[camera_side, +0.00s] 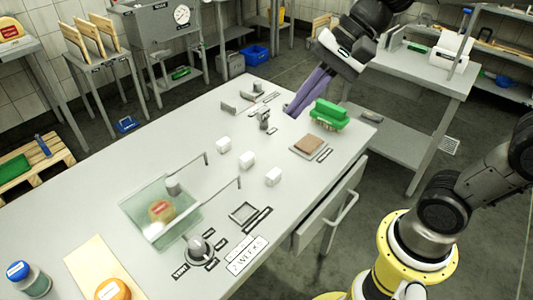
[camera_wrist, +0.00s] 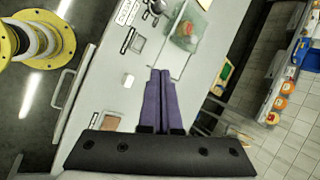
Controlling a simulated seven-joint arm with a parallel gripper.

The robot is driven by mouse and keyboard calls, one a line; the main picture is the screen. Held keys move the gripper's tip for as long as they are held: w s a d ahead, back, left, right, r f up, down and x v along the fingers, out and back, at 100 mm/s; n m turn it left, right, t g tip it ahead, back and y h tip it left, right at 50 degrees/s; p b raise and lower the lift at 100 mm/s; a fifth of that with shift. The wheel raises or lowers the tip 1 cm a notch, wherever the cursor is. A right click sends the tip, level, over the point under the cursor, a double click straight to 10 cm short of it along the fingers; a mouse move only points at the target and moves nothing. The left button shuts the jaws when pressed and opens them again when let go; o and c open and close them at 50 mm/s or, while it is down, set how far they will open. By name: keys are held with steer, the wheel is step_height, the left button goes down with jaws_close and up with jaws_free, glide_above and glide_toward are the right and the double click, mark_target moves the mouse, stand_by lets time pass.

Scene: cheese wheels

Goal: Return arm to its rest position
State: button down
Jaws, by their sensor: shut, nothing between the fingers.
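My gripper (camera_side: 301,103) is raised over the far end of the light grey worktable (camera_side: 330,190) in the side view. Its two purple fingers are closed together with nothing between them. In the wrist view the shut fingers (camera_wrist: 161,75) point across the table toward the glass box. My gripper is just left of a green brush (camera_side: 329,115) in the side view. It appears above the tabletop, but the exact height is hard to judge.
A glass box (camera_side: 130,206) on the table holds a cheese wheel (camera_side: 161,211). A brown pad (camera_side: 310,147) lies near the brush. A drawer (camera_side: 325,220) stands open at the right side. An orange wheel (camera_side: 113,289) is at the near end.

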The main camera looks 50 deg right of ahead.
steer(key=s+d+f+n+t+h, duration=0.1)
steer(key=s+d+f+n+h, duration=0.4)
steer(key=s+d+n, duration=0.4)
steer(key=s+f+n, duration=0.1)
steer(key=s+n, duration=0.1)
steer(key=n, duration=0.1)
steer(key=shift+s, duration=0.3)
steer(key=shift+r, duration=0.1)
